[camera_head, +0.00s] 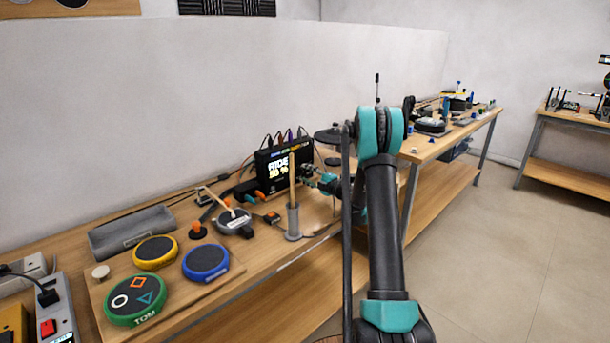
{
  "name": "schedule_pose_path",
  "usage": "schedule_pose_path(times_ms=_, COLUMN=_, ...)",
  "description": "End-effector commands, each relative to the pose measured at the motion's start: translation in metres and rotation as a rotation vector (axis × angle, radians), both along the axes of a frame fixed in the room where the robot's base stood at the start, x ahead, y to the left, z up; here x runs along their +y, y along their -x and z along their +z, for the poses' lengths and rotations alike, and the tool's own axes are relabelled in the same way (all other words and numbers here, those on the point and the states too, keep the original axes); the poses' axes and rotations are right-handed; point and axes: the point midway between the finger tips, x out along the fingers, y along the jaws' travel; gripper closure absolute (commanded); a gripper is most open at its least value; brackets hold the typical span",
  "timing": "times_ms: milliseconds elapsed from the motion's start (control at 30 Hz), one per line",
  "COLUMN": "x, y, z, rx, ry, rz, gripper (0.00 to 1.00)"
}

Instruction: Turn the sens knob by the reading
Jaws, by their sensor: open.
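The black module (270,172) stands toward the back of the near bench, with cables plugged in along its top. Its lit screen reads "RIDE" with a percent figure below that is too small to read surely. No sens knob can be made out; the module's right side is partly hidden by my gripper and a wooden stick. My gripper (308,175) is open at the module's right front. I cannot tell whether it touches the module.
A wooden stick (292,180) stands upright in a grey holder (293,222) in front of the module. Green (135,300), yellow (155,253) and blue (206,262) round pads lie on a board at left. A grey tray (132,232) lies behind them.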

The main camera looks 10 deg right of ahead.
Motion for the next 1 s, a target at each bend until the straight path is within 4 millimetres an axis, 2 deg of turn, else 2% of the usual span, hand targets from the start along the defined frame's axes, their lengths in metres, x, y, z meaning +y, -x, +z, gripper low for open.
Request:
schedule_pose_path(times_ms=300, x=-0.039, y=0.052, z=0.0, rx=0.0, ry=0.0, rz=-0.003, gripper=0.56)
schedule_pose_path(times_ms=500, x=-0.056, y=0.076, z=0.0, rx=0.0, ry=0.0, rz=-0.002, gripper=0.56)
schedule_pose_path(times_ms=700, x=-0.063, y=0.086, z=0.0, rx=0.0, ry=0.0, rz=-0.001, gripper=0.56)
schedule_pose_path(times_ms=1000, x=-0.063, y=0.086, z=0.0, rx=0.0, ry=0.0, rz=-0.001, gripper=0.56)
